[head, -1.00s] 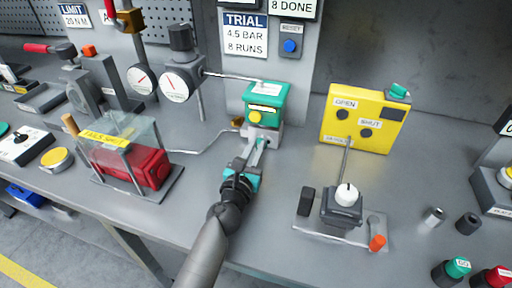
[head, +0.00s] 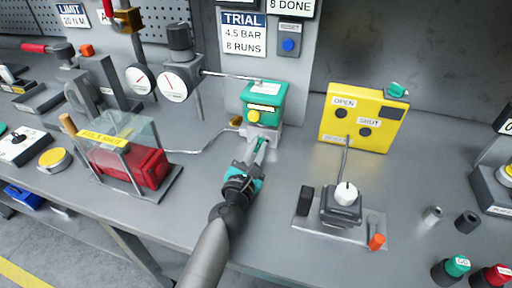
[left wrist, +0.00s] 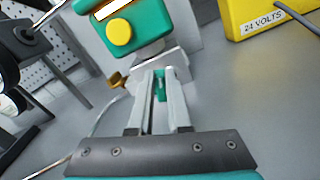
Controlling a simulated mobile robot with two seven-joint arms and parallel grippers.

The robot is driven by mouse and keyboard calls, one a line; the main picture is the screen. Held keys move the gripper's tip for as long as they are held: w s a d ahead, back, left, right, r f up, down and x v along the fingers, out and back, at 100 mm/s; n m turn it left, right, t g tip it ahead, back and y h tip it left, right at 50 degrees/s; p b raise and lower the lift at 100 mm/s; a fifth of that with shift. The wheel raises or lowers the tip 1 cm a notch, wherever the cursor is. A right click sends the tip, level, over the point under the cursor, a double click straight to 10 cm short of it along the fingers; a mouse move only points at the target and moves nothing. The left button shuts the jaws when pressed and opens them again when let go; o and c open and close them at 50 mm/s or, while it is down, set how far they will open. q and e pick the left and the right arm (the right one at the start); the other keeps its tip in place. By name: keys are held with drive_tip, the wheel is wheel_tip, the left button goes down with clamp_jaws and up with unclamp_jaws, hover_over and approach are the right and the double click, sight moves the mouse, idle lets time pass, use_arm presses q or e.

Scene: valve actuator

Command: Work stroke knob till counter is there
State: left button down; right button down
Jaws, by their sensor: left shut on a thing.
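The white knob (head: 346,194) with a dark pointer mark sits on a dark box at the right in the head view. The counter plate (head: 292,7) at the top reads 8 DONE. The teal valve actuator (head: 264,102) with a yellow round front piece stands mid-bench, and shows at the top of the left wrist view (left wrist: 140,28). My left gripper (head: 260,146) is just below and in front of it, shut on a narrow teal piece (left wrist: 160,88) at the valve body. The fingers hide part of that piece. My right gripper is not in view.
A yellow box (head: 362,112) marked OPEN and SHUT stands behind the white knob, joined by a cable. A clear cover (head: 118,137) over a red part stands left of my arm. A TRIAL sign (head: 244,35) reads 4.5 BAR, 8 RUNS. Bench between my arm and the knob is clear.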

use_arm(q)
drive_tip(key=shift+s+d+f+m, duration=0.1)
drive_tip(key=shift+m, duration=0.5)
drive_tip(key=shift+d+f+m, duration=0.1)
drive_tip(key=shift+m, duration=0.8)
drive_tip(key=c, duration=0.9)
unclamp_jaws()
drive_tip(key=shift+r, duration=0.1)
drive_tip(key=shift+o, duration=0.2)
drive_tip(key=shift+s, duration=0.1)
drive_tip(key=v, duration=1.5)
